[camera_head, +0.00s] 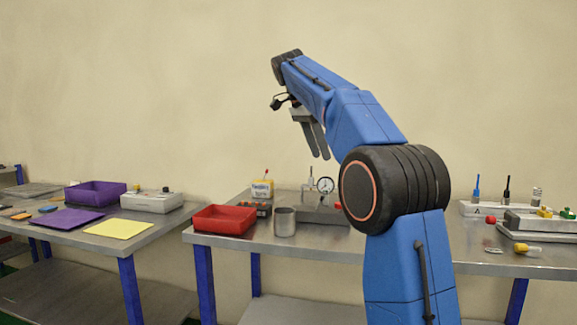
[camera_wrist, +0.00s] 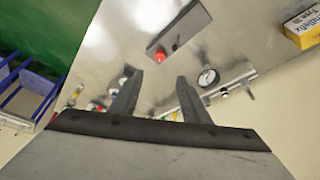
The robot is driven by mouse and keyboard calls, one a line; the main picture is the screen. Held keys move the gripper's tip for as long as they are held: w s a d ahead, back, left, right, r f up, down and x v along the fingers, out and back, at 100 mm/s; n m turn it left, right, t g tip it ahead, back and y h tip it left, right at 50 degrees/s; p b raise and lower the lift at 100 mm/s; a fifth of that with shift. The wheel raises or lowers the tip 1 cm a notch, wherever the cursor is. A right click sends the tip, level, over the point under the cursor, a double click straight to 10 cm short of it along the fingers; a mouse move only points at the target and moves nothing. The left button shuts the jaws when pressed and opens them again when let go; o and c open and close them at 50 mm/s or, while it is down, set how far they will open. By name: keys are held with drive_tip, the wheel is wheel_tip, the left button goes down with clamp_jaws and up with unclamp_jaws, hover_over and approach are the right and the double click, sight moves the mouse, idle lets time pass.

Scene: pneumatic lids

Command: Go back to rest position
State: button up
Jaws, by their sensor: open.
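My gripper (camera_head: 316,143) hangs from the raised blue arm in the head view, high above the middle table (camera_head: 300,247). Its two grey fingers point down and stand apart with nothing between them. In the wrist view the fingers (camera_wrist: 157,90) are also apart and empty, well above the metal table top (camera_wrist: 125,45). A round pressure gauge (camera_head: 326,185) stands on a grey fixture at the back of the middle table; a gauge (camera_wrist: 207,77) also shows beyond the fingers in the wrist view. My arm hides part of the right side of the middle table.
The right side holds a grey block (camera_head: 535,223) and small fittings. The left table holds a purple tray (camera_head: 95,194) and a yellow sheet (camera_head: 118,229). Air around my gripper is clear.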

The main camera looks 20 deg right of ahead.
drive_tip(key=shift+s, duration=0.1)
drive_tip(key=s+a+f+n+t+y, duration=0.1)
drive_tip(key=s+a+f+n, duration=0.2)
drive_tip(key=s+f+n, duration=0.5)
drive_tip(key=s+a+f+n+t+y, duration=0.15)
drive_tip(key=s+f, duration=0.35)
drive_tip(key=s, duration=0.6)
drive_tip(key=s+a+f+n+t+y, duration=0.1)
drive_tip(key=s+a+f+n, duration=0.2)
drive_tip(key=s+f, duration=0.7)
drive_tip(key=s+a+f+n+t+y, duration=0.1)
drive_tip(key=s+a+f+n, duration=0.2)
drive_tip(key=s+f, duration=0.7)
wheel_tip(320, 180, down, 6)
drive_tip(key=shift+r+n, duration=0.15)
drive_tip(key=shift+n, duration=1)
